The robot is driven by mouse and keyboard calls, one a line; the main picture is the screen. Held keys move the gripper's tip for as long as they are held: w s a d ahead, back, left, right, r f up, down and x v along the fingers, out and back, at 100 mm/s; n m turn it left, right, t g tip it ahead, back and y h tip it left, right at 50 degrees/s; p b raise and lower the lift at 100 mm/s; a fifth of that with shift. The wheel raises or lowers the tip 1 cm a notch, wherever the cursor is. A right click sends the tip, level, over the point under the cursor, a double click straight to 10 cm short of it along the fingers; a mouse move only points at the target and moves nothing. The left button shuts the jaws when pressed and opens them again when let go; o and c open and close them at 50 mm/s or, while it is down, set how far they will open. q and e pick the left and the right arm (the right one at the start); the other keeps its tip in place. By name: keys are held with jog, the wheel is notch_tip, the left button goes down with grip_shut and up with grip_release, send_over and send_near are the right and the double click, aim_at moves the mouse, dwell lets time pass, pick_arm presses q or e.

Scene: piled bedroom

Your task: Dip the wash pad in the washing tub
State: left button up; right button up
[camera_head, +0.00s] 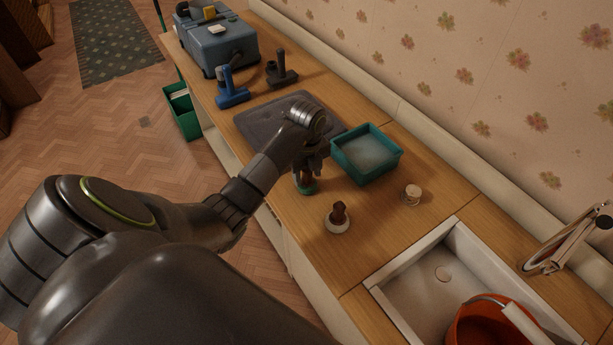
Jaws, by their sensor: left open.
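The washing tub appears to be the teal square tub (393,164) on the wooden counter, with pale, greyish contents. A green-based pad with a brown upright handle (307,187) stands left of it, near the counter's front edge. A second pad with a brown knob and a white round base (338,224) stands nearer the sink; I cannot tell for sure which is the wash pad. My left gripper (308,172) points down over the green-based pad, its open fingers around or beside the handle. The gripper partly hides that handle. My right gripper is not in view.
A dark grey mat (262,122) lies behind my left gripper. A small round wooden piece (411,194) stands right of the tub. A white sink (408,290) holds an orange bucket (490,325). A blue tool (230,90), a dark tool (280,72) and a grey-blue case (222,50) stand farther back.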

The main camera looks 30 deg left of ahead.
pick_arm(q)
grip_shut()
jog(key=shift+r+p, duration=3.05)
jog(key=shift+r, duration=0.55)
jog(key=shift+f, duration=0.1)
notch_tip(320, 180, down, 5)
jog(key=b, duration=0.5)
